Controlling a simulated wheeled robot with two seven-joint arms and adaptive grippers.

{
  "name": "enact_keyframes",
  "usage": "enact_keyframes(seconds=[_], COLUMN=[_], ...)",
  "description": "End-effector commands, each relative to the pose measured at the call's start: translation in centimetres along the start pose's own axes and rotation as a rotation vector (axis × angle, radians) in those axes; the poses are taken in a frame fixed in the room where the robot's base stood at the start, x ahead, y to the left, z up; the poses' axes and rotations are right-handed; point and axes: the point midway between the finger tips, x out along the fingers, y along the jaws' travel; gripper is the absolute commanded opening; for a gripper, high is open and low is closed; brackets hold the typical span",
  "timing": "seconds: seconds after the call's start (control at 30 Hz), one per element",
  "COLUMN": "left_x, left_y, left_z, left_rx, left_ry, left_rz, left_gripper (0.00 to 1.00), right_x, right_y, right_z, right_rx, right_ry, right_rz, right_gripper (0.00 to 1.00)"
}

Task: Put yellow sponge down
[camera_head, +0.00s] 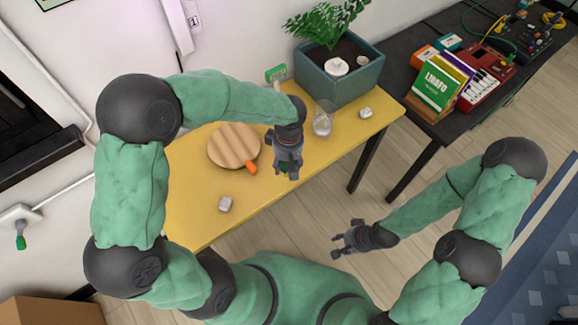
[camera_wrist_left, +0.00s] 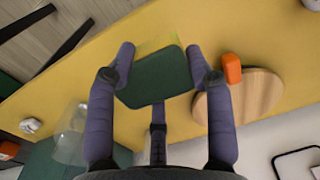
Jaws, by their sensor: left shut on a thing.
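The yellow sponge (camera_wrist_left: 155,78) with a dark green scouring side shows between the fingers in the left wrist view, its green face toward the camera and a yellow strip at its far edge. My left gripper (camera_head: 288,172) is shut on it, over the yellow table (camera_head: 195,190) near its front edge, right of the round wooden board. In the head view the gripper hides most of the sponge. I cannot tell whether the sponge touches the table. My right gripper (camera_head: 337,245) looks open and empty, over the floor in front of the table.
The round wooden board (camera_head: 233,143) has an orange thing (camera_head: 251,168) at its edge. A glass jar (camera_head: 322,122), a small pale block (camera_head: 365,113) and a blue planter (camera_head: 345,85) stand at the right. Another pale block (camera_head: 225,204) lies front left. Bare tabletop surrounds these.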

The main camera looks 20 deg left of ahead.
Motion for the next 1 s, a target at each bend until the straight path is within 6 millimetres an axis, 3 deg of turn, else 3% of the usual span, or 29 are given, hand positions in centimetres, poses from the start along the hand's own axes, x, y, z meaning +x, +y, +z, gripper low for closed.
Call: enact_keyframes(seconds=[0.03,0.2,0.4,0.63,1.0], left_x=[1.0,2.4,3.2,6.1,6.5], left_y=[0.6,1.6,2.2,2.4,2.4], left_z=[-0.5,-1.3,-1.8,-1.8,-1.8], left_rx=[-0.002,0.0,-0.001,0.001,0.0], left_ry=[0.0,0.001,0.001,0.001,0.001], left_rz=[-0.001,0.0,0.001,0.0,0.002], left_gripper=[0.27,0.27,0.27,0.27,0.27], right_x=[0.5,0.8,1.0,1.8,2.1], right_y=[0.2,0.3,0.4,0.7,0.7], right_z=[0.0,0.0,-0.1,-0.1,-0.1], right_rx=[0.0,0.0,0.0,0.0,0.0], right_ry=[0.0,0.0,0.0,0.0,0.0], right_rz=[0.0,0.0,0.0,0.0,0.0], right_gripper=[0.4,0.4,0.4,0.4,0.4])
